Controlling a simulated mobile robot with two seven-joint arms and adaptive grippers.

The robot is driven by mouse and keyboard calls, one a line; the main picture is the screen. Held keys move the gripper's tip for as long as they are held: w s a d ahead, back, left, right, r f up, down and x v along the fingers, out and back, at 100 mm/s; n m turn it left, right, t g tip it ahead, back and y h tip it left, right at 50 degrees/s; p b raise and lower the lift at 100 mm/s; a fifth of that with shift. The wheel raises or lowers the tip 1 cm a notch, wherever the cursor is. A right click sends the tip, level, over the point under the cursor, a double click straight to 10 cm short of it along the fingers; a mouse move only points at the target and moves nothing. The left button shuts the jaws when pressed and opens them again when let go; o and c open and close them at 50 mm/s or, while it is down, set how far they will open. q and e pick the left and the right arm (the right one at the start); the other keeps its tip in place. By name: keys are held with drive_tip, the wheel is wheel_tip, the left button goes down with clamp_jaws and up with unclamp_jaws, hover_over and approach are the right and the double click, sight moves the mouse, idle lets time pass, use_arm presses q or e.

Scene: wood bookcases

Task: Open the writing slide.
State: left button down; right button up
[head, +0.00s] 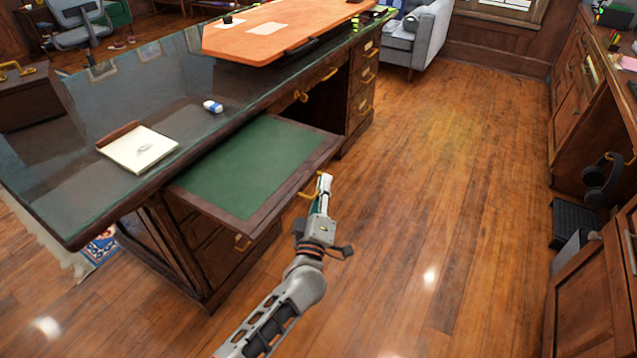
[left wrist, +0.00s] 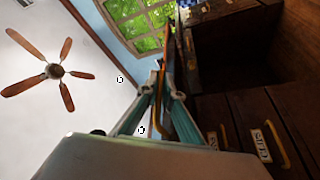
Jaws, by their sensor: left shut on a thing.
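The writing slide (head: 235,165), a green-topped board with a dark wood frame, is pulled out from under the desk's glass top. Its brass handle (head: 309,195) is on the front edge. My left gripper (head: 324,184) is at that edge, shut on the handle. In the left wrist view the fingers (left wrist: 159,82) close together around the brass handle (left wrist: 160,122), with the slide's edge beyond. The fingers hide part of the handle. My right gripper is not in view.
Drawers with brass pulls lie below the slide. The wooden floor (head: 440,200) to the right is clear up to the cabinets (head: 590,300).

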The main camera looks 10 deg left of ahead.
use_arm(q)
drive_tip(key=shift+f, duration=0.1)
drive_tip(key=c, duration=2.2)
unclamp_jaws()
drive_tip(key=v, duration=1.2)
drive_tip(key=shift+s, duration=0.1)
